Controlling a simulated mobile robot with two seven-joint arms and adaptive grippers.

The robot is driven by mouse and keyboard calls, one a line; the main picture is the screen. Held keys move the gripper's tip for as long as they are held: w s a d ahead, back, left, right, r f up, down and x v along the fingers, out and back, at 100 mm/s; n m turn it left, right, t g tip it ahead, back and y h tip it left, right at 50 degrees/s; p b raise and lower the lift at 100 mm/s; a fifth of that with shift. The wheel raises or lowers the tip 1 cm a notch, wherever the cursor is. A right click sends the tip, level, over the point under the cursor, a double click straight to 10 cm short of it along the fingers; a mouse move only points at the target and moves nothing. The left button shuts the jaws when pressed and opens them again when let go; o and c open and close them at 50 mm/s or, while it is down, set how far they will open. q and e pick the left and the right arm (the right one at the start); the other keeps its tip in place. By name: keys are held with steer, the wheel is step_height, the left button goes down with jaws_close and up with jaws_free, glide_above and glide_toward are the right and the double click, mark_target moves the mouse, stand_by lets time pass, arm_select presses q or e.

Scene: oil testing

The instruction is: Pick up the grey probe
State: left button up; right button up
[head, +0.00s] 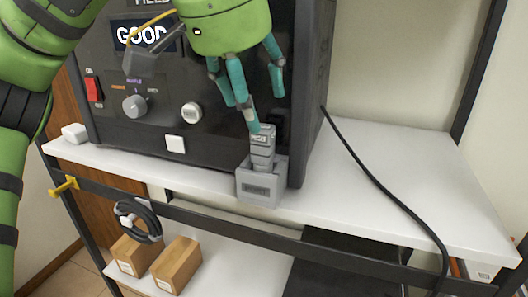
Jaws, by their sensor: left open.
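The grey probe (262,147) stands upright in a grey holder (260,187) at the front edge of the white shelf, against the front of the black tester. Its ribbed upper part shows above the holder; its lower end is hidden inside. My left gripper (254,108), green with teal fingers, hangs just above the probe, pointing down. Its fingers are spread apart and hold nothing. One fingertip overlaps the probe's top in the picture; I cannot tell whether it touches. My right gripper is not in view.
The black tester (215,135) has a "GOOD" display (150,33), a knob, buttons and a red switch. A black cable (385,190) crosses the white shelf (410,165), which is otherwise clear at right.

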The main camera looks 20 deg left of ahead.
mark_target(262, 127)
arm_select(q)
steer(key=x, duration=0.4)
steer(key=shift+w+f+p, duration=0.15)
steer(key=shift+w+p, duration=0.05)
steer(key=shift+p, duration=0.15)
steer(key=shift+s, duration=0.1)
jaws_close()
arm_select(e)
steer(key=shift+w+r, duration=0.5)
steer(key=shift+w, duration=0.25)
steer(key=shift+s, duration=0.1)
